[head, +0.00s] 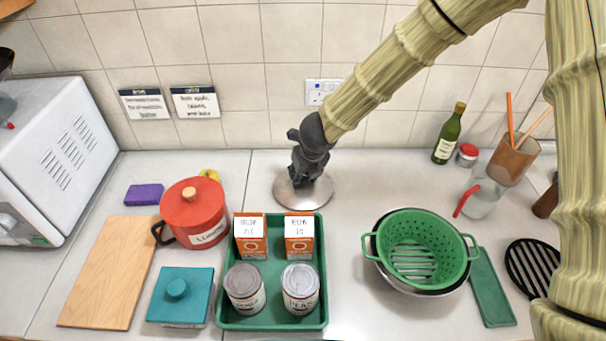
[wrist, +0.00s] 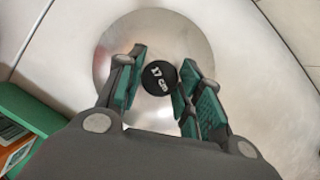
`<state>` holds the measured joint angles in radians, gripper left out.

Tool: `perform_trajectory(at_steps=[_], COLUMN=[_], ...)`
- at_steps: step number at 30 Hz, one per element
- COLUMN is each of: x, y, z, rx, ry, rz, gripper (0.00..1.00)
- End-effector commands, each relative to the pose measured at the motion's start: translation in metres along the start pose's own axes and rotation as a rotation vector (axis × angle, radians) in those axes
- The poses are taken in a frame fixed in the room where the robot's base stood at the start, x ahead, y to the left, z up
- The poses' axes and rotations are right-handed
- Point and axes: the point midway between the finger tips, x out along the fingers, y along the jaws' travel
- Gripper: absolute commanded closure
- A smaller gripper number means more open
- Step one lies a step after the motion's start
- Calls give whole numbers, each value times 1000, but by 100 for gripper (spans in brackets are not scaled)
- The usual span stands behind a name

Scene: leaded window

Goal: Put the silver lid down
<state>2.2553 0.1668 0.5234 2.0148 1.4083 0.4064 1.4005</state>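The silver lid (head: 286,196) is a round, shiny metal disc at the back middle of the counter, behind the green tray. It looks about level, with its underside close to or on the counter; I cannot tell whether it touches. In the wrist view the lid (wrist: 128,32) fills the middle, with its black knob (wrist: 158,79) marked "17 cm" facing me. My gripper (head: 306,172) points down over the lid.
The green tray (head: 271,327) with two cartons and two cans lies just in front. The red pot (head: 193,215) stands to the left. The green colander (head: 421,247) sits in a metal bowl to the right. Bare counter (head: 370,185) lies right of the lid.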

Motion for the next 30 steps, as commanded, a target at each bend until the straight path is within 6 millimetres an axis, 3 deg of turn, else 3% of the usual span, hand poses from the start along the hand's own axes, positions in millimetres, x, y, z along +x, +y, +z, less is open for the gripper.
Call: perform_trajectory(at_steps=[16, 30], x=[-8, -84], y=[0, 0], z=[1, 1], rx=[1, 2], ry=[-1, -2], rz=[-1, 0], gripper=[46, 46])
